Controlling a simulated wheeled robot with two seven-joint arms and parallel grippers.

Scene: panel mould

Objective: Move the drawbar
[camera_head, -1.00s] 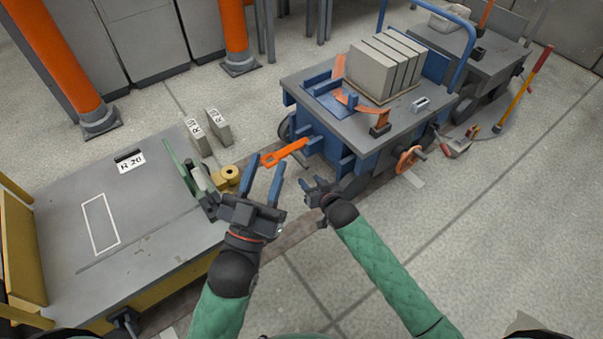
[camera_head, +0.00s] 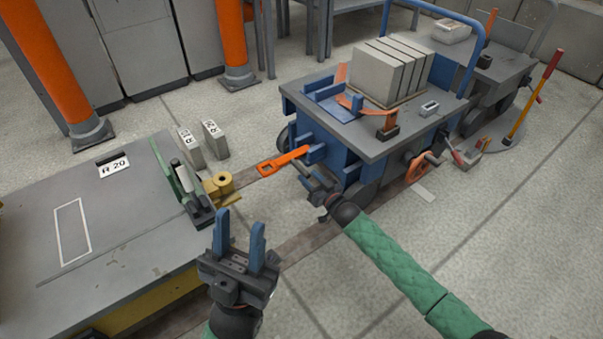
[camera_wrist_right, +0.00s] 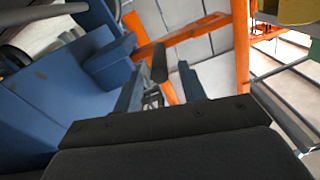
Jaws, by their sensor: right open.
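The orange drawbar (camera_head: 283,161) sticks out from the blue end of the cart (camera_head: 375,145), toward the yellow coupling (camera_head: 219,186) on the grey-topped unit at left. My right gripper (camera_head: 315,178) is just in front of the drawbar's cart end, low beside the cart. In the right wrist view its jaws (camera_wrist_right: 163,85) are apart, with the orange bar (camera_wrist_right: 190,31) beyond them and a dark rounded rod near the fingertips. I cannot tell whether they touch it. My left gripper (camera_head: 239,228) is open and empty, its blue fingers pointing up, apart from the drawbar.
Grey blocks (camera_head: 385,72) are stacked on the cart's top. An orange handwheel (camera_head: 420,167) is on its side. Two labelled blocks (camera_head: 214,139) stand on the floor behind the grey-topped unit (camera_head: 110,235). Orange columns (camera_head: 232,45) stand at the back. The floor at lower right is open.

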